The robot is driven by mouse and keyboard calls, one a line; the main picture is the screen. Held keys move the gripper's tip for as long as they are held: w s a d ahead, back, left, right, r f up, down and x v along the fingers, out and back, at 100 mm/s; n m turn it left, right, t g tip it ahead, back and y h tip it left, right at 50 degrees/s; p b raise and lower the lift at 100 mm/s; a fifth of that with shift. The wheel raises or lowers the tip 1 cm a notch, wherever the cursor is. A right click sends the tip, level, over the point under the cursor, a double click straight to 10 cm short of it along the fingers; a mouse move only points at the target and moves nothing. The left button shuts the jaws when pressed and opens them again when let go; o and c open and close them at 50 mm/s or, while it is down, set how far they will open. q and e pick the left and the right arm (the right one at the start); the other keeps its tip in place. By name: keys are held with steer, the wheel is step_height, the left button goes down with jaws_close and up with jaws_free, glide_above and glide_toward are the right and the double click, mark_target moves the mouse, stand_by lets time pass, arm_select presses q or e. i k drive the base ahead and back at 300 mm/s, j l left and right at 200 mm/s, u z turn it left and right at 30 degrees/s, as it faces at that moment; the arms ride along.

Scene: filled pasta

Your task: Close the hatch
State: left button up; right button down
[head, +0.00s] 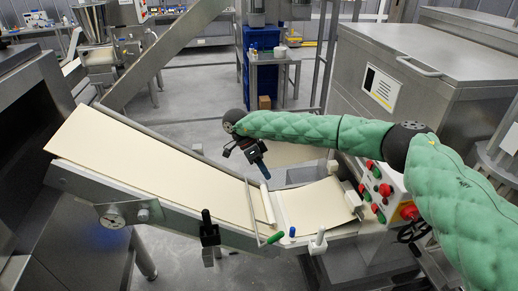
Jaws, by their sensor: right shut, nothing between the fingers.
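A large steel machine at the upper right has a flat lid (450,45) with a bar handle (419,66) near its front edge. This lid may be the hatch; it lies about level on the machine, and I cannot tell whether it is fully down. My right arm comes in from the right in green padding. My right gripper (262,166) is shut and empty, above the belt and well left of and below the lid. My left gripper is not in view.
A sloped conveyor with a cream belt (150,165) runs across the front. A control box (382,190) with red and green buttons stands at its right end. A blue cabinet (262,45) and small table (275,60) stand behind. Grey floor is open between.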

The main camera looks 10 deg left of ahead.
mark_target(280, 154)
steer(key=i+j, duration=0.25)
steer(key=i, duration=0.2)
steer(key=i+j, duration=0.2)
steer(key=i, duration=0.3)
steer(key=i+j, duration=0.25)
steer(key=i, duration=0.2)
